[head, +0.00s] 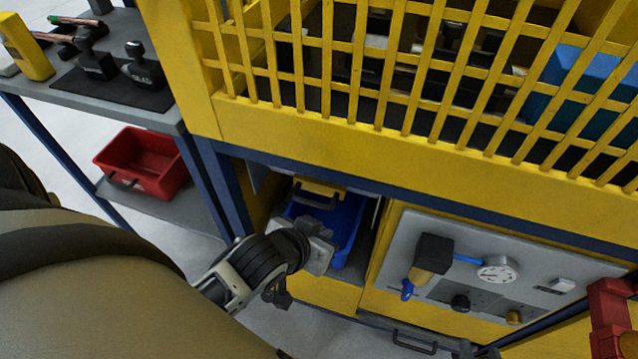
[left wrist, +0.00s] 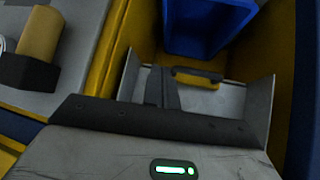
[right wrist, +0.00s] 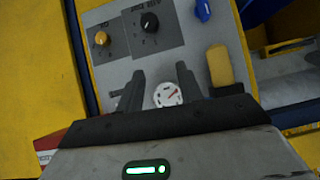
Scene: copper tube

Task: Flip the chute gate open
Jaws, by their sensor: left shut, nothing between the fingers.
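The chute gate (left wrist: 215,100) looks like a grey metal plate with raised sides, below the yellow frame. Its dark and yellow handle (left wrist: 197,78) shows in the left wrist view, and its yellow part shows in the head view (head: 318,188). My left gripper (left wrist: 160,80) is shut and empty. Its fingers are in front of the plate, just left of the handle in the left wrist view; I cannot tell whether they touch. In the head view my left gripper (head: 318,245) partly hides the opening. My right gripper (right wrist: 163,80) is open and empty, facing the control panel.
A blue bin (head: 345,215) sits in the opening below the gate. The control panel (head: 410,232) to the right carries a black-and-yellow lever, a gauge (head: 498,271) and knobs. A yellow grille (head: 400,120) is above. A red bin (head: 140,165) is on the left shelf.

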